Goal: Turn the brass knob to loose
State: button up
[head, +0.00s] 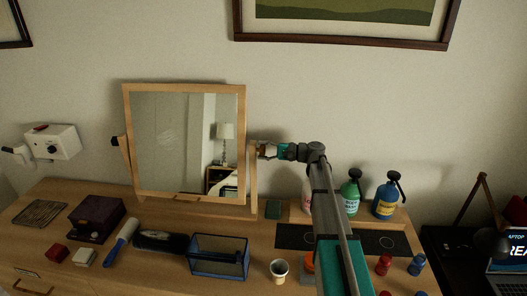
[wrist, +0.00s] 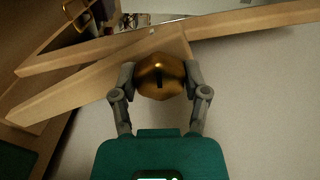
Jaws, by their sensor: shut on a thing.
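The brass knob (wrist: 160,77) is a faceted knob with a dark slot, on the side of the wooden mirror stand. In the wrist view my gripper (wrist: 160,80) has one finger on each side of the knob and is shut on it. The slot runs nearly upright in the wrist view. In the head view my gripper (head: 264,150) is at the right post of the mirror frame (head: 244,150), and it hides the knob there. The mirror (head: 185,145) stands upright on the dresser. Another dark knob (head: 115,141) shows at its left side.
The wooden dresser (head: 180,258) carries a dark box (head: 97,219), a blue-edged basket (head: 218,257), a hairbrush (head: 160,241) and a cup (head: 278,270). Green (head: 350,192) and blue (head: 387,198) bottles stand right of my arm. A framed picture hangs above.

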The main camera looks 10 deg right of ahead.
jog(key=shift+n, duration=2.2)
jog(key=o, duration=1.2)
jog(key=shift+c, duration=0.2)
jog(key=shift+d, duration=0.15)
jog(key=v, duration=1.1)
jog(key=shift+d, duration=0.35)
jog(key=shift+s, duration=0.15)
